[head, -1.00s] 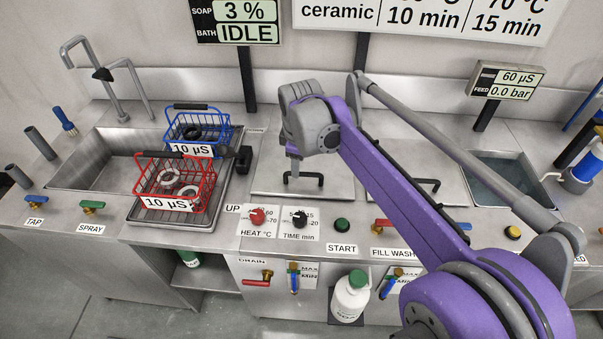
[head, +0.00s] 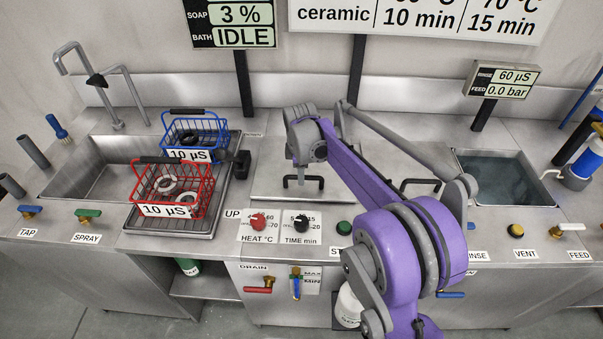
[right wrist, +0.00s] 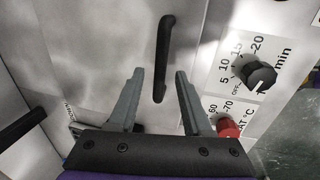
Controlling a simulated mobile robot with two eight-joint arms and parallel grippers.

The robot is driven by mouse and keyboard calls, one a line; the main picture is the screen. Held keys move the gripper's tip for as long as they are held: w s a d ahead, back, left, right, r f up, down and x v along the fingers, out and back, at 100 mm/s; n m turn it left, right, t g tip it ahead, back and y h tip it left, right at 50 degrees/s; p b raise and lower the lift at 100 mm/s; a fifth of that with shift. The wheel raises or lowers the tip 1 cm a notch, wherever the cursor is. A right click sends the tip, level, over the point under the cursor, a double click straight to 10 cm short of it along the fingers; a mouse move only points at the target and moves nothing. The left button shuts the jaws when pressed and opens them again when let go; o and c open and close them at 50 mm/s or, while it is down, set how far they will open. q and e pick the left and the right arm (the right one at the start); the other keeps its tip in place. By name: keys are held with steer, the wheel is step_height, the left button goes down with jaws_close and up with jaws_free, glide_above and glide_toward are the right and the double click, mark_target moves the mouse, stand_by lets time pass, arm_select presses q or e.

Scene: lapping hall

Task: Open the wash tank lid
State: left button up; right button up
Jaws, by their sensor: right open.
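The wash tank lid (head: 265,184) is a flat steel plate behind the heat and time knobs, lying closed. Its black bar handle (head: 303,182) stands near the front edge; the handle also shows in the right wrist view (right wrist: 164,55). My right gripper (right wrist: 157,82) is open and empty, its two grey fingers apart. In the wrist view the handle appears between and just beyond the fingertips, with no clear contact. In the head view the gripper hangs over the lid and its fingertips are mostly hidden by the wrist. My left gripper is not in view.
A second black handle (head: 421,184) shows beside my purple right arm. An open tank of water (head: 497,178) is at right. A red basket (head: 172,190) and a blue basket (head: 194,134) stand at left. The heat knob (head: 258,221) and time knob (head: 301,222) are in front.

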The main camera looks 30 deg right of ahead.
steer(key=shift+f, duration=0.3)
jaws_close()
stand_by(1.3)
